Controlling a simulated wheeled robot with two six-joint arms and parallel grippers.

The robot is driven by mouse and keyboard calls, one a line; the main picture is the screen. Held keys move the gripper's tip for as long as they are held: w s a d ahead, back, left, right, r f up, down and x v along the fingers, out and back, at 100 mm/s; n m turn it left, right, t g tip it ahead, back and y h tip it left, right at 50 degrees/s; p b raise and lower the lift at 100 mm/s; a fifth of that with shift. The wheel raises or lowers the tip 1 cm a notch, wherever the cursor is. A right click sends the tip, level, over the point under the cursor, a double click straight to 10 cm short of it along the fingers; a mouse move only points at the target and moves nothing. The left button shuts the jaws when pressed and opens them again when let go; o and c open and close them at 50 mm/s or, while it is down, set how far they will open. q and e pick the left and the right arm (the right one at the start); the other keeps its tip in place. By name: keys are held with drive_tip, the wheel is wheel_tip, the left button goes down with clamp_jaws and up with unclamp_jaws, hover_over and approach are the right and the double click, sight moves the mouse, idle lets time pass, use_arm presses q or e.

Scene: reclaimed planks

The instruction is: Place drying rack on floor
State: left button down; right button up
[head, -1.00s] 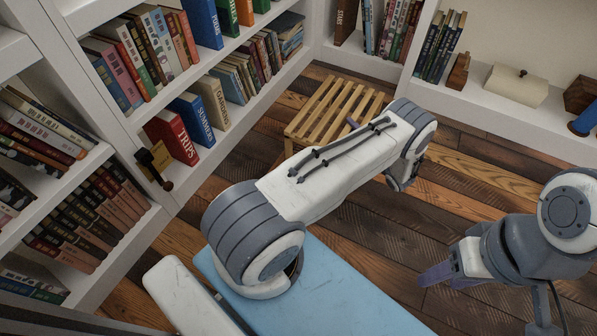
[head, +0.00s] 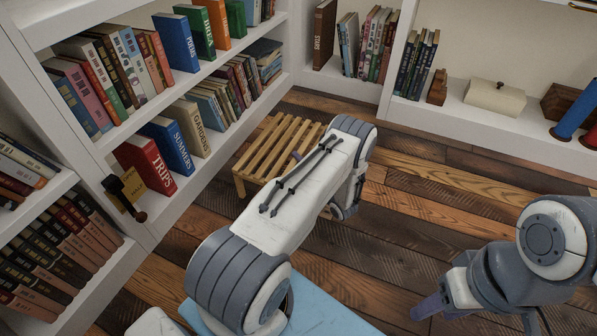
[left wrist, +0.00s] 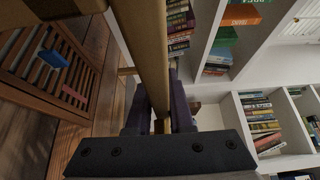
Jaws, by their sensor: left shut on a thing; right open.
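The drying rack (head: 272,147) is a light wooden slatted frame in the head view, level, near the left bookcase. A short leg shows at its near left corner. I cannot tell whether its feet touch the floor (head: 395,240). My left gripper (head: 297,157) is at its right side, mostly hidden by my arm. In the left wrist view, the purple fingers of my left gripper (left wrist: 158,118) are shut on a light wooden bar (left wrist: 147,50) of the rack. My right gripper (head: 432,307) is open and empty at the lower right, away from the rack.
A white bookcase (head: 120,160) full of books stands close to the rack's left. Another bookcase (head: 470,115) runs along the back. In the left wrist view, a slatted wooden panel (left wrist: 45,60) carries blue and pink pieces. Floor right of my left arm is clear.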

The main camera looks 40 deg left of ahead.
use_arm(q)
wheel_tip(320, 180, down, 4)
drive_tip(key=b, duration=0.3)
drive_tip(key=shift+r, duration=0.2)
drive_tip(key=shift+f, duration=0.1)
drive_tip(key=c, duration=1.2)
unclamp_jaws()
drive_tip(key=shift+f, duration=0.2)
drive_tip(key=o, duration=0.4)
drive_tip(key=shift+r, duration=0.15)
